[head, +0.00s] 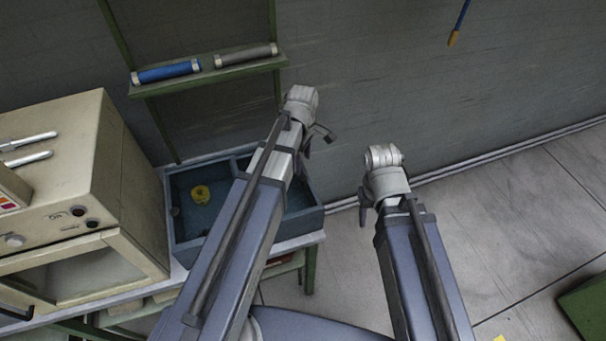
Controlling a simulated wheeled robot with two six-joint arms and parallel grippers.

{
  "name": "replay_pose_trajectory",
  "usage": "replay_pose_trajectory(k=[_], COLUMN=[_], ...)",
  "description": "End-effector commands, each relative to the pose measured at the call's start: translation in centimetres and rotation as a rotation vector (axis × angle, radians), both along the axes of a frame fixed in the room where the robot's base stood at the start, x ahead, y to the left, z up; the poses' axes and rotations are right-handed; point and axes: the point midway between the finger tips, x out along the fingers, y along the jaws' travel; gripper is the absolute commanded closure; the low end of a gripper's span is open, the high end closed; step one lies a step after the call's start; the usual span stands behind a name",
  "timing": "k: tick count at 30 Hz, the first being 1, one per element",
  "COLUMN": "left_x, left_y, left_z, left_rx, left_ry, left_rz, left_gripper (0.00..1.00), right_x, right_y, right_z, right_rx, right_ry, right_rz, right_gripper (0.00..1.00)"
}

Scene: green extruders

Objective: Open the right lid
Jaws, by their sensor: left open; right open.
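I cannot make out a right lid in the head view. A green piece of equipment (585,303) is cut off at the lower right edge; whether it has a lid cannot be told. My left gripper (316,142) is open and empty, in front of the grey wall and above the right side of the blue tray. My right gripper (385,203) is open and empty above the floor near the wall's foot, its fingers partly hidden by its own wrist. Neither gripper touches anything visible.
A green shelf (208,78) carries a blue roll (168,72) and a grey roll (246,55). The tiled floor (510,230) at right is mostly clear.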

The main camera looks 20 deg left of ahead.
Motion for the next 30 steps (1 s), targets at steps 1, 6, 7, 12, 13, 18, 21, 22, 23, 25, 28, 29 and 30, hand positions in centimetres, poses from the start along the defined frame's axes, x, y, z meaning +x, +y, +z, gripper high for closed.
replay_pose_trajectory(k=[1,6,7,12,13,18,21,22,23,25,28,29,30], left_x=[0.0,0.0,0.0,0.0,0.0,0.0,0.0,0.0,0.0,0.0,0.0,0.0,0.0], left_y=[0.0,0.0,0.0,0.0,0.0,0.0,0.0,0.0,0.0,0.0,0.0,0.0,0.0], left_z=[-0.4,-1.9,-2.2,-4.3,-4.7,-6.8,-7.5,-7.6,-7.6,-7.7,-7.6,-7.6,-7.6], left_rx=[0.0,0.0,0.0,0.0,0.0,0.0,0.0,0.0,0.0,0.0,0.0,0.0,0.0], left_ry=[0.0,0.0,0.0,0.0,0.0,0.0,0.0,0.0,0.0,0.0,0.0,0.0,0.0], left_rz=[-0.001,-0.002,-0.002,-0.003,-0.003,-0.003,-0.003,-0.003,-0.003,-0.003,-0.003,-0.003,-0.003], left_gripper=[0.31,0.31,0.31,0.31,0.31,0.31,0.31,0.31,0.31,0.31,0.31,0.31,0.31], right_x=[0.0,0.0,0.0,0.0,0.0,0.0,0.0,0.0,0.0,0.0,0.0,0.0,0.0], right_y=[0.0,0.0,0.0,0.0,0.0,0.0,0.0,0.0,0.0,0.0,0.0,0.0,0.0], right_z=[-0.4,-1.9,-2.2,-4.3,-4.7,-6.8,-7.5,-7.6,-7.6,-7.7,-7.6,-7.6,-7.6], right_rx=[0.0,0.0,0.0,0.0,0.0,0.0,0.0,0.0,0.0,0.0,0.0,0.0,0.0], right_ry=[0.0,0.0,0.0,0.0,0.0,0.0,0.0,0.0,0.0,0.0,0.0,0.0,0.0], right_rz=[0.0,0.001,0.001,0.001,0.0,-0.001,-0.001,-0.001,-0.001,-0.001,-0.001,-0.001,-0.001], right_gripper=[0.5,0.5,0.5,0.5,0.5,0.5,0.5,0.5,0.5,0.5,0.5,0.5,0.5])
